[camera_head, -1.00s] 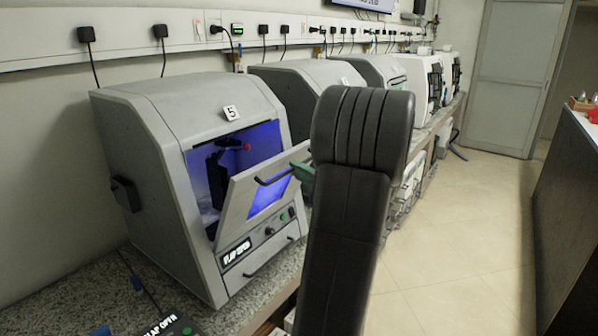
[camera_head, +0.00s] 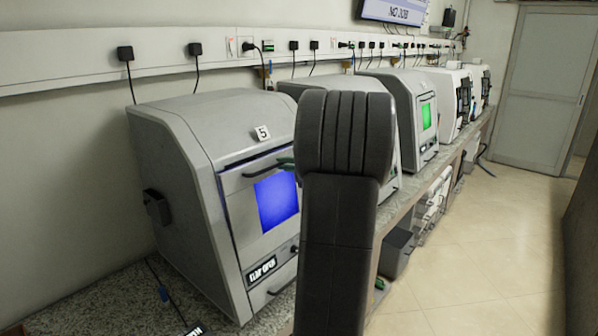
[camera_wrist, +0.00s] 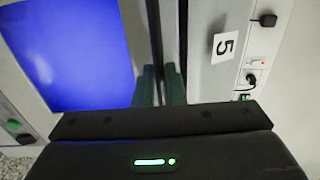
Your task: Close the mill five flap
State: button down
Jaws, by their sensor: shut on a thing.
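The mill five (camera_head: 200,170) is the nearest grey machine, marked with a 5 tag (camera_head: 262,132). Its flap (camera_head: 238,203), with a blue-lit window, stands almost upright against the front. A narrow dark gap seems to show along its top edge. The flap's handle (camera_head: 246,172) is a dark bar near the top. My gripper (camera_wrist: 160,85) has green fingers shut on this handle in the wrist view. In the head view my dark arm hides most of the gripper and the right side of the machine. The small display (camera_head: 262,270) below the flap appears to read FLAP OPEN.
More machines (camera_head: 407,105) stand in a row along the bench to the right, one with a green-lit window. A grey box (camera_head: 397,252) sits below the bench. The tiled floor (camera_head: 470,250) to the right is clear.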

jog(key=shift+w+a+r, duration=0.25)
jog(key=shift+w+a, duration=0.3)
jog(key=shift+a, duration=0.15)
jog(key=shift+a+r, duration=0.1)
jog(key=shift+r, duration=0.1)
jog(key=c, duration=1.8)
grip_release()
jog(key=shift+w, duration=0.1)
jog(key=shift+o, duration=1.4)
jog(key=shift+a, duration=0.2)
jog(key=shift+w+a+f, duration=0.1)
jog(key=shift+s+d+f+b, duration=0.15)
jog(key=shift+s+d+b, duration=0.05)
jog(key=shift+d+b, duration=0.15)
jog(key=b+v, duration=0.3)
jog(key=v, duration=1)
jog(key=shift+a, duration=0.1)
